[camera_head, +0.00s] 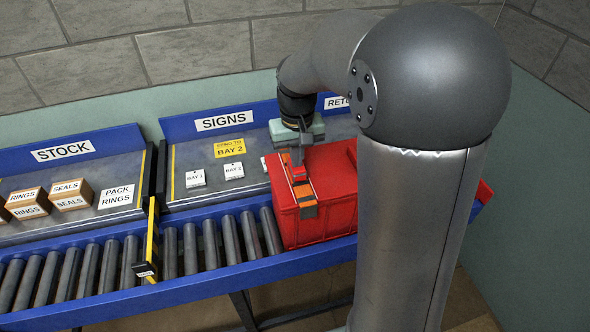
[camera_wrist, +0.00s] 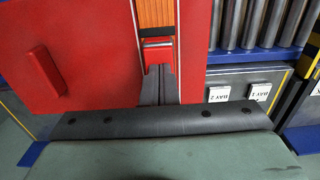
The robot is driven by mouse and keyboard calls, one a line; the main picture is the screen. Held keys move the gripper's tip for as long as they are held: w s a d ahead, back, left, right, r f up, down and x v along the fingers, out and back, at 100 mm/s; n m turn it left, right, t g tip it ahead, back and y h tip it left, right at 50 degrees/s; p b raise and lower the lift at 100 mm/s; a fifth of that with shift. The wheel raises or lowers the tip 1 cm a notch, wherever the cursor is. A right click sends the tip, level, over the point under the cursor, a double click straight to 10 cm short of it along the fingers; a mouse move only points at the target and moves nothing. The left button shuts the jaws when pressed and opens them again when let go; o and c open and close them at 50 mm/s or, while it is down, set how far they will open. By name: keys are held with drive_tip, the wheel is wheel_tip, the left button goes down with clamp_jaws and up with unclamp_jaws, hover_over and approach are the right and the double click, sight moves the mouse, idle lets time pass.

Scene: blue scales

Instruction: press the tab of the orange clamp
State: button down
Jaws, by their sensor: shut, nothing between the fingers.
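A red box (camera_head: 335,185) sits on the roller conveyor. The orange clamp (camera_head: 304,194) runs over its top near the left side and bends down over the front edge, where a grey piece shows. A red tab (camera_head: 299,173) sits at the clamp's far end. In the wrist view the orange band (camera_wrist: 155,14) is at the top, with the red tab (camera_wrist: 157,50) just below it. My gripper (camera_head: 296,160) is shut and empty, above the box at the tab's end. Its dark fingertips (camera_wrist: 151,70) lie close to the tab; I cannot tell whether they touch it.
Rollers (camera_head: 220,238) with a blue rail lie left of the box. A yellow-black striped post (camera_head: 152,238) stands further left. A sloped shelf behind holds the SIGNS (camera_head: 224,121) label and small bay cards (camera_head: 195,178). My arm hides the right side.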

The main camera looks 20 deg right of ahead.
drive_tip(key=shift+f, duration=0.1)
wheel_tip(320, 180, up, 9)
drive_tip(key=p, duration=0.6)
drive_tip(key=shift+p, duration=0.35)
idle(0.5)
drive_tip(key=s+f+t, duration=0.1)
drive_tip(key=s+f, duration=0.1)
drive_tip(key=s, duration=1.9)
